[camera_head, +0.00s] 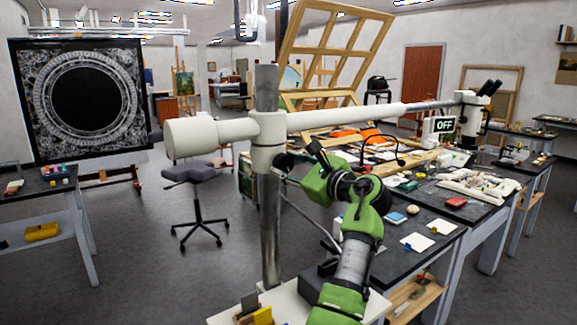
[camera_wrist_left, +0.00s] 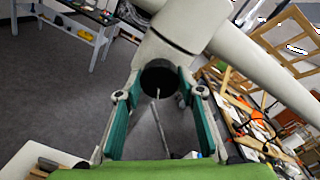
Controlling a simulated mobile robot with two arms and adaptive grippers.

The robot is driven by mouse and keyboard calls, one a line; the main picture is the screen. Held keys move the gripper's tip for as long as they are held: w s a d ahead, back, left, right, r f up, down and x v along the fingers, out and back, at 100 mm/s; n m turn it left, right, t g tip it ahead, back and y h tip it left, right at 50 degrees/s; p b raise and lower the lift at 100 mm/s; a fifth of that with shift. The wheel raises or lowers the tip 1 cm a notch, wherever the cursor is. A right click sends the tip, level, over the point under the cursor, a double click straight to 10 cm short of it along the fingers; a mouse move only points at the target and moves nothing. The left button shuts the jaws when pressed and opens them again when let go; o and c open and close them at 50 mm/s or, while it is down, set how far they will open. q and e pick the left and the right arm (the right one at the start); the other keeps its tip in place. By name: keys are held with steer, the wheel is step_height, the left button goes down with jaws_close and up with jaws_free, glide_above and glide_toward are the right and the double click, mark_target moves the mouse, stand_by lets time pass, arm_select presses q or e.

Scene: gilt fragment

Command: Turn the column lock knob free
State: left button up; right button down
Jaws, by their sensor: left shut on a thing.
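The column lock knob is a dark round knob (camera_wrist_left: 158,75) on the collar of the white boom arm, in the middle of the left wrist view. In the head view it is a small dark shape (camera_head: 284,160) on the right of the collar (camera_head: 268,140), partly hidden by my gripper. The collar sits around a grey metal column (camera_head: 270,225). My left gripper (camera_wrist_left: 158,83) is shut on the knob, with one teal finger pad on each side. In the head view my left gripper (camera_head: 298,160) reaches the collar from the right. My right gripper is not in view.
The long white boom (camera_head: 345,117) runs right to a microscope head (camera_head: 471,112) by an "OFF" sign (camera_head: 445,125). A cluttered dark workbench (camera_head: 425,205) stands at right. A stool (camera_head: 195,185) stands on open floor at left. A wooden frame (camera_head: 335,40) rises behind.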

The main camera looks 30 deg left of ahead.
arm_select(q)
steer(key=n, duration=0.2)
steer(key=shift+n+b, duration=0.3)
steer(key=shift+n, duration=0.1)
steer(key=n+b, duration=0.1)
steer(key=n, duration=0.2)
steer(key=shift+f+n, duration=0.1)
steer(key=shift+n, duration=0.2)
steer(key=n+b, duration=0.2)
steer(key=n, duration=0.2)
steer(key=shift+s+t+h, duration=0.1)
steer(key=shift+t+h, duration=0.2)
steer(key=shift+n+b, duration=0.5)
steer(key=shift+n, duration=0.5)
steer(key=shift+r, duration=0.25)
steer(key=o, duration=0.8)
steer(key=shift+c, duration=0.2)
steer(key=o, duration=0.3)
steer(key=shift+a, duration=0.1)
steer(key=shift+o, duration=0.2)
steer(key=shift+f, duration=0.2)
